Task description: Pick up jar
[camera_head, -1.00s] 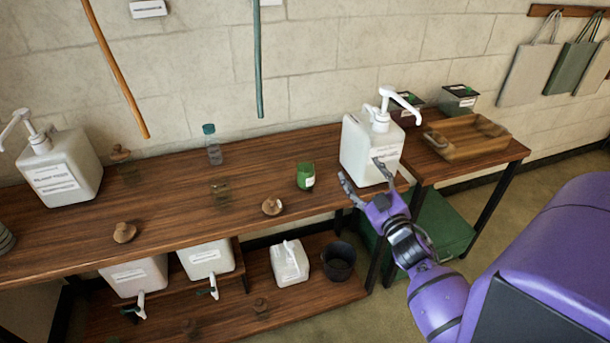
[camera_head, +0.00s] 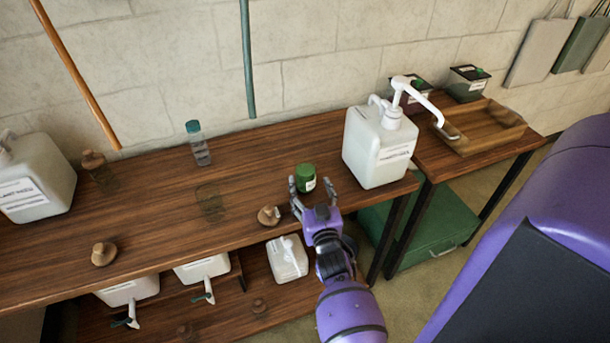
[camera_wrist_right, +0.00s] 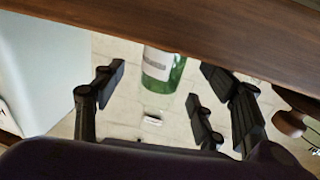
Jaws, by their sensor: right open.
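A small green jar (camera_head: 306,171) with a white label stands upright on the wooden table near its front edge. My right gripper (camera_head: 311,187) is open and empty, just in front of the jar, its fingers pointing toward it. In the right wrist view the jar (camera_wrist_right: 160,72) shows between the spread fingers, upside down in the picture and partly cut off by the table board. I cannot tell whether the fingers touch it. A clear glass jar (camera_head: 210,204) stands to the left on the same table. My left gripper is not in view.
A white pump bucket (camera_head: 376,157) stands close to the right of the gripper, and another pump bucket (camera_head: 38,187) is at the far left. A brown knob-like object (camera_head: 268,215) lies just left of the gripper. A teal-capped bottle (camera_head: 199,145) stands at the back.

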